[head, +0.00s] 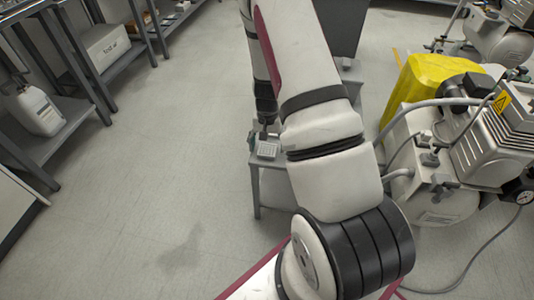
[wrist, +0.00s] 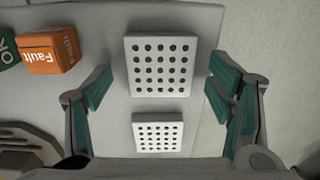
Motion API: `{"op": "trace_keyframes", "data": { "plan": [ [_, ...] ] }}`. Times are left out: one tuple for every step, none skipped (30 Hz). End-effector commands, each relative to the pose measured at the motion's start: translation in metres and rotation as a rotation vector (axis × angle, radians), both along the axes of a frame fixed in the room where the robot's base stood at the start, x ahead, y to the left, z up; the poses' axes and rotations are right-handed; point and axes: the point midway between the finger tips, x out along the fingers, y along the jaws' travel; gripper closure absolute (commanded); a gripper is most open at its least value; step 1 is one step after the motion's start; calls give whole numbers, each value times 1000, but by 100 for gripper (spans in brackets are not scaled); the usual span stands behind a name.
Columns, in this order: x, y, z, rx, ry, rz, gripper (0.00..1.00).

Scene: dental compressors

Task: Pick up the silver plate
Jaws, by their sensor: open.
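Two pale perforated plates lie on a grey table top in the wrist view. The larger plate (wrist: 160,65) is at the far side, and a smaller plate (wrist: 158,132) lies nearer. I cannot tell from colour which one is the silver plate. My gripper (wrist: 160,88) is open above them, with its teal-padded fingers to the left and right of the larger plate and apart from it. In the head view, a pale perforated plate (head: 267,150) shows on the small grey table, and my gripper (head: 256,138) is beside it, mostly hidden by my arm.
An orange block marked "Fault" (wrist: 52,50) and a green block (wrist: 7,52) sit left of the plates. A round grey object (wrist: 25,148) is at lower left. Compressors (head: 450,150) stand right of the table (head: 272,186); open floor (head: 150,170) lies left.

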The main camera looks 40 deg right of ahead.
Motion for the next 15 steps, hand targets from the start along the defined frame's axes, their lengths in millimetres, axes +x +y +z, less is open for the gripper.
{"op": "trace_keyframes", "data": {
  "plan": [
    [0,0,-3,0,-1,0,25],
    [1,0,-3,-1,-2,0,25],
    [1,0,-3,-1,-2,0,25],
    [1,0,-2,-1,-2,0,25],
    [1,0,-2,-1,-2,0,25],
    [1,0,-2,-1,-2,0,25],
    [1,0,-2,-1,-2,0,27],
    [1,0,-2,-1,-2,1,34],
    [1,0,-2,-1,-2,1,43],
    [1,0,-2,-1,-2,1,50],
    [1,0,-2,-1,-2,1,57],
    [1,0,-2,-1,-2,1,66],
    [1,0,-2,-1,-2,1,73],
    [1,0,-2,0,-1,1,79],
    [1,0,-2,0,-1,1,81]
  ]
}}
